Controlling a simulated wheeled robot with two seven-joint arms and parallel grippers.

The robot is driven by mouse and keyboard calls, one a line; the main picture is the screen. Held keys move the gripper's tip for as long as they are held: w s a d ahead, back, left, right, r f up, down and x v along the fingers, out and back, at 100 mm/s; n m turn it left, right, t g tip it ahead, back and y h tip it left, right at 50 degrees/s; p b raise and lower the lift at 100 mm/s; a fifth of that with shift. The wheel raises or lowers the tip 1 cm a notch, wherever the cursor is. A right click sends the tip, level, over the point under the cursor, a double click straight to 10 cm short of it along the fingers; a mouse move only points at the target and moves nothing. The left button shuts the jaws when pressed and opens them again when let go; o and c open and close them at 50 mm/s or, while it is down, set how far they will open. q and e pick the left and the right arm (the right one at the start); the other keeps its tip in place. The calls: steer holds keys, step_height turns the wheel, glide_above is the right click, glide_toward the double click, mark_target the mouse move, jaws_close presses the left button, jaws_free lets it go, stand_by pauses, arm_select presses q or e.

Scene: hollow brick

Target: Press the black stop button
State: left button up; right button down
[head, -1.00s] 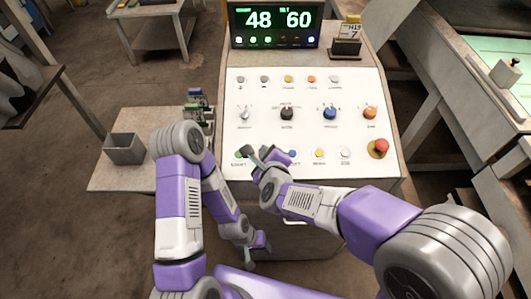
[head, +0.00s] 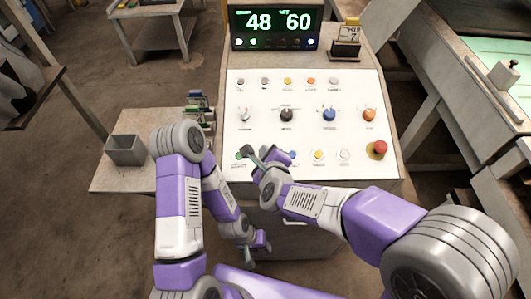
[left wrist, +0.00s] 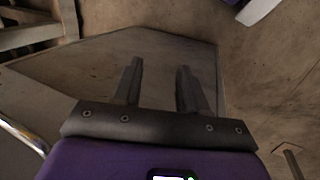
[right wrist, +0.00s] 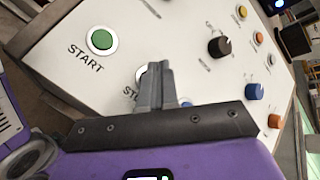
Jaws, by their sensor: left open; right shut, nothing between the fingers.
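The stop button (right wrist: 140,73) is mostly hidden behind my right gripper (right wrist: 157,68) in the right wrist view. Only part of its pale ring and the start of its label show, and its cap cannot be seen. The right gripper is shut and empty, with its tips over the button; contact cannot be told. In the head view the right gripper (head: 250,155) is at the panel's lower left, just right of the green start button (head: 239,155), and hides the stop button. My left gripper (head: 257,250) is open and empty, low in front of the console; its fingers show in the left wrist view (left wrist: 157,85).
The white panel (head: 260,98) carries several knobs and buttons, with a red mushroom button (head: 377,149) at lower right. A display (head: 275,22) reads 48 and 60. A side table (head: 112,178) holds a grey bin (head: 125,150). A black knob (right wrist: 219,46) stands beyond the right gripper.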

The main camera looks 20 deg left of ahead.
steer(key=r+p, duration=0.2)
steer(key=s+r+p, duration=0.1)
steer(key=r+p, duration=0.1)
steer(key=r, duration=0.1)
steer(key=shift+s+d, duration=0.2)
steer(key=shift+f, duration=0.1)
stand_by(0.8)
